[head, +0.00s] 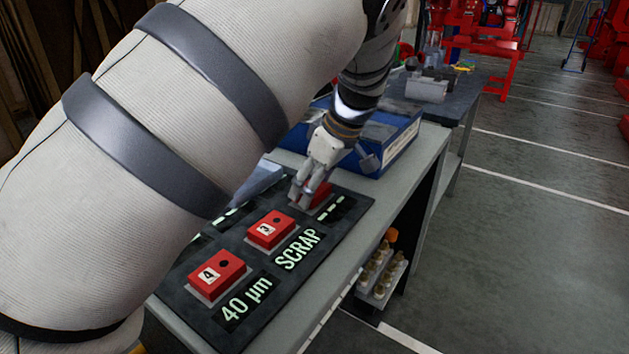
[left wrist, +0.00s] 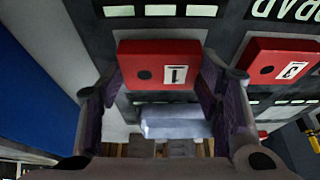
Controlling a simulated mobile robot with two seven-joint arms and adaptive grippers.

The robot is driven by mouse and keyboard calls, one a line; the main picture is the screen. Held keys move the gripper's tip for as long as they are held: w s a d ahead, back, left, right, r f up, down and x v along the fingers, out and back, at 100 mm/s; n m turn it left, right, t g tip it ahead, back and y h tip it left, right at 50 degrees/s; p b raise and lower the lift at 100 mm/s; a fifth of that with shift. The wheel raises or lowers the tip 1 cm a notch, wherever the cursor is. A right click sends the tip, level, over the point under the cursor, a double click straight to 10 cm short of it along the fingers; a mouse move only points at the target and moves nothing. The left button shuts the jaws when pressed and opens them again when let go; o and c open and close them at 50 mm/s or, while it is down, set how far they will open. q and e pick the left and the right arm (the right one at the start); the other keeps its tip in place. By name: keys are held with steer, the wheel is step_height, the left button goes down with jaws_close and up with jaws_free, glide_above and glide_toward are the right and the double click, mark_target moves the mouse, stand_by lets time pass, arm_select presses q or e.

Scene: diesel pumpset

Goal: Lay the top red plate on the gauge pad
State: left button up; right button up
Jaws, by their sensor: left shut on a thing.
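My left gripper (head: 309,196) is at the far end of a dark board, shut on a red plate (head: 322,194) that it partly hides in the head view. In the left wrist view this plate (left wrist: 158,55) carries a "1" label and a dark hole, and sits between the two fingers (left wrist: 163,85). Whether it touches the board is hard to tell. A red plate marked 3 (head: 270,231) lies by the word SCRAP; it also shows in the left wrist view (left wrist: 280,64). A red plate marked 4 (head: 217,274) lies by "40 µm". I cannot make out a gauge pad for certain.
The dark board (head: 300,270) lies on a grey bench (head: 431,146). A pale blue-grey block (left wrist: 175,122) is close to the gripper. A blue bin (head: 400,150) stands behind. A rack of bottles (head: 381,272) sits below. Open floor is at right.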

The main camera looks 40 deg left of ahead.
arm_select(q)
steer(key=shift+f, duration=0.25)
steer(key=o, duration=1.6)
steer(key=shift+f, duration=0.1)
steer(key=v, duration=1.2)
step_height(320, 180, up, 6)
steer(key=shift+a+r+p, duration=0.1)
steer(key=shift+p, duration=0.25)
